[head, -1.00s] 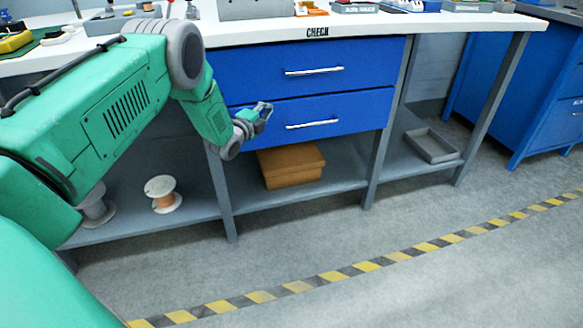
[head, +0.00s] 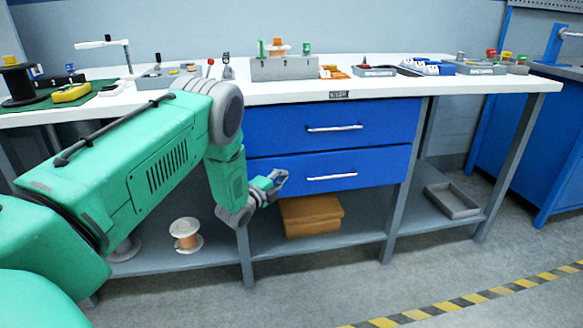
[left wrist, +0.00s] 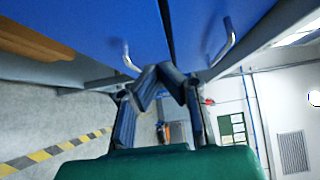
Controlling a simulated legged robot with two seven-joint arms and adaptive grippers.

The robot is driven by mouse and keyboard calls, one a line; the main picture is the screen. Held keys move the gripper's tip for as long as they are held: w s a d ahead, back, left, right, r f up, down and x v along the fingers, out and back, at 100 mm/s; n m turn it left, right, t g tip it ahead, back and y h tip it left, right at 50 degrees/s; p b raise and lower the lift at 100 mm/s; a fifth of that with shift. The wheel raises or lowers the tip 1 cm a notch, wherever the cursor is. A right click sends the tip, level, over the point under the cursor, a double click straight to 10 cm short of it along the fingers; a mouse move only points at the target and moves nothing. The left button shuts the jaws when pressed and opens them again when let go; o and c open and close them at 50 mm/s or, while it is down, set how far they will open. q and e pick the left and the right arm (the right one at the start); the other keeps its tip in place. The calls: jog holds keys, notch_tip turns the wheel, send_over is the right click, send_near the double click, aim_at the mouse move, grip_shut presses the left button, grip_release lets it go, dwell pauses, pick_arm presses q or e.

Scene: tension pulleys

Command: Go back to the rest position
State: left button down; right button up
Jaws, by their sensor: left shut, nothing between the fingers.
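My left gripper (head: 277,182) is in front of the lower blue drawer (head: 335,170) of the workbench, near its left end. Its fingers are shut with nothing between them. In the left wrist view the closed fingertips (left wrist: 172,72) meet in front of the blue drawer fronts (left wrist: 215,20) and their silver handles. The fingers do not appear to hold either handle. Both drawers look closed. My right gripper is not in view.
The white bench top (head: 300,92) carries a grey block with pegs (head: 284,69), small trays and tools. The shelf below holds a cardboard box (head: 311,215), a wire spool (head: 186,236) and a grey tray (head: 452,201). The floor (head: 330,290) in front is clear.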

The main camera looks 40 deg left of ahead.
pick_arm(q)
jog(key=s+d+f+n+g+p, duration=0.3)
jog(key=s+d+f+n+g, duration=0.15)
jog(key=s+d, duration=0.35)
jog(key=s+d+f+n+g+p, duration=0.35)
jog(key=s+d+f+n, duration=0.2)
jog(key=s, duration=0.55)
jog(key=s+d+r+n+g+p, duration=0.1)
jog(key=s+d+n+g, duration=0.1)
jog(key=s, duration=0.6)
jog(key=s+d+r+n+g+p, duration=0.1)
jog(key=s+d+g, duration=0.3)
jog(key=s, duration=0.5)
jog(key=s+d+r+n+g+h+p, duration=0.1)
jog(key=s+d+n+g+p, duration=0.1)
jog(key=s, duration=0.6)
jog(key=shift+s+d+n+g, duration=0.35)
jog(key=shift+d+n+g, duration=0.35)
jog(key=shift+d+n, duration=0.25)
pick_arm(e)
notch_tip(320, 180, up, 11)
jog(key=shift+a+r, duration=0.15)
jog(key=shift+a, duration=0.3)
pick_arm(q)
jog(key=shift+d+r, duration=0.2)
jog(key=shift+d, duration=0.2)
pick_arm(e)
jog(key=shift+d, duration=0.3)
